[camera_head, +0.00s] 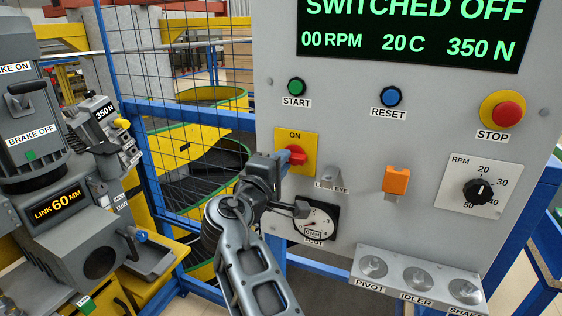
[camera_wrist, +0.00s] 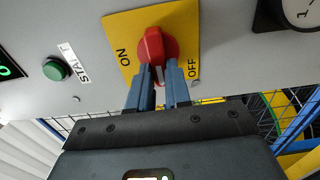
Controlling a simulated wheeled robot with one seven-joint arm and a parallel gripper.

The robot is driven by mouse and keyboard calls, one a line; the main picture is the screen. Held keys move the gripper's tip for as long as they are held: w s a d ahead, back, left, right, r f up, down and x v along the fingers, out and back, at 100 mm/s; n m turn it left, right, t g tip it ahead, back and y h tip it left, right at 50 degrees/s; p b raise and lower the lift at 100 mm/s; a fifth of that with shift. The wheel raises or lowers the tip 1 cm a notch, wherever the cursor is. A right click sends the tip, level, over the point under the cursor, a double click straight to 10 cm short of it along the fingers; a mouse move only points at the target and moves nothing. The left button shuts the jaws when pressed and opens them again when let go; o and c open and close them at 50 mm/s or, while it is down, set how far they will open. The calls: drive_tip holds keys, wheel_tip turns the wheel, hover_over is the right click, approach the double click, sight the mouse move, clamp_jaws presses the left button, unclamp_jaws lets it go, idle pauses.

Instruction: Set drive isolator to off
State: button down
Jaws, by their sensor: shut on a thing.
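The drive isolator is a red rotary knob on a yellow plate (camera_head: 310,152) on the grey panel; the knob (camera_head: 296,155) is partly covered by my gripper. In the wrist view, the knob (camera_wrist: 156,46) has ON printed to its left and OFF to its lower right. Its white mark faces the bottom of the picture, between the two words. My gripper (camera_wrist: 161,76) has its blue fingers closed on the knob's near end.
The display (camera_head: 410,35) reads SWITCHED OFF, 00 RPM. A green START button (camera_head: 297,87), blue RESET button (camera_head: 390,96), red STOP button (camera_head: 508,112), orange block (camera_head: 396,180) and gauge (camera_head: 318,222) are on the panel. A blue mesh fence (camera_head: 150,75) stands left.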

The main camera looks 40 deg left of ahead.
drive_tip(key=shift+s+f, duration=0.1)
drive_tip(key=c, duration=1.1)
unclamp_jaws()
drive_tip(key=shift+o, duration=0.2)
drive_tip(key=v, duration=0.7)
drive_tip(key=shift+s+b, duration=0.35)
drive_tip(key=shift+b, duration=0.05)
